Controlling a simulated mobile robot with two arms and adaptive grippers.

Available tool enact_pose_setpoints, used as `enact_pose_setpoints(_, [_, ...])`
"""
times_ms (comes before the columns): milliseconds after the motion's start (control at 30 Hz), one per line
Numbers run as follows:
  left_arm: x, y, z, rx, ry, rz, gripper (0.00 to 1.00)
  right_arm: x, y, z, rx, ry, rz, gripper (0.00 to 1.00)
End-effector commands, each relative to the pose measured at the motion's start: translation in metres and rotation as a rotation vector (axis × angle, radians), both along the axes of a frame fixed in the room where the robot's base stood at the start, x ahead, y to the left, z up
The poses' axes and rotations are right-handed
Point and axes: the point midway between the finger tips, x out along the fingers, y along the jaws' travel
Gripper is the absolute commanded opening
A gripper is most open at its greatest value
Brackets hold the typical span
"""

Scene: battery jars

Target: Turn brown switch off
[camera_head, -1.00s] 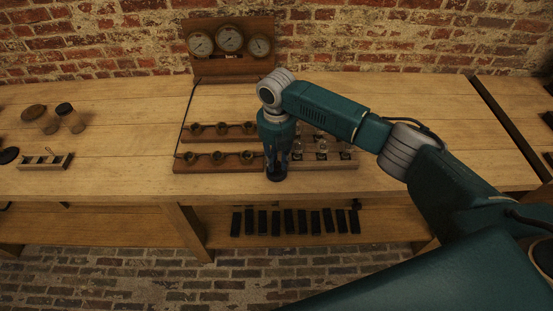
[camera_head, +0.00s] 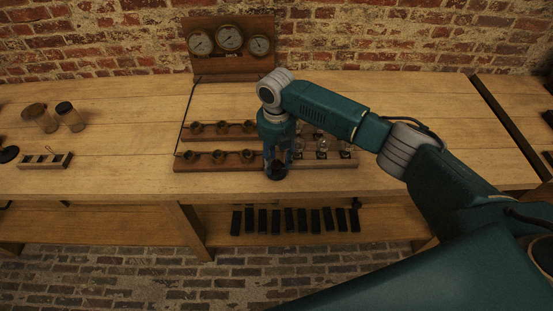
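A small pale block (camera_head: 45,161) with dark spots and a short lever on top lies at the left of the bench; it may be a switch block, and I cannot pick out a brown switch on it. My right gripper (camera_head: 276,168) points down at the front edge of the wooden racks in the middle of the bench, far to the right of the block. The gripper's fingers are dark and small, and I cannot tell whether they are apart or hold anything. It hides the middle of the racks. My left gripper is out of view.
Wooden racks (camera_head: 237,163) hold rows of small round sockets and glass bulbs. A gauge panel (camera_head: 231,63) stands behind. Lidded jars (camera_head: 71,118) stand at the left. Dark blocks line the lower shelf (camera_head: 380,222). The bench left of the racks is mostly clear.

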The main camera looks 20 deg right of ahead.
Motion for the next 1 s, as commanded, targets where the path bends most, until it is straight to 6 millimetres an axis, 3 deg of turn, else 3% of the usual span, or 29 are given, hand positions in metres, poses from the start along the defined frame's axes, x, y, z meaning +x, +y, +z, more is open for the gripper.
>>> enact_pose_setpoints(267, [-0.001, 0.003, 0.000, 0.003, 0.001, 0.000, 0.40, 0.002, 0.000, 0.011, 0.001, -0.005, 0.000, 0.41])
enact_pose_setpoints(700, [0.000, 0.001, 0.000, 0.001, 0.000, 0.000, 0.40, 0.002, 0.000, 0.097, 0.000, -0.004, -0.001, 0.41])
enact_pose_setpoints(1000, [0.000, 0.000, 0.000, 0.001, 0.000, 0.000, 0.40, 0.001, 0.000, 0.120, 0.000, -0.001, 0.000, 0.41])
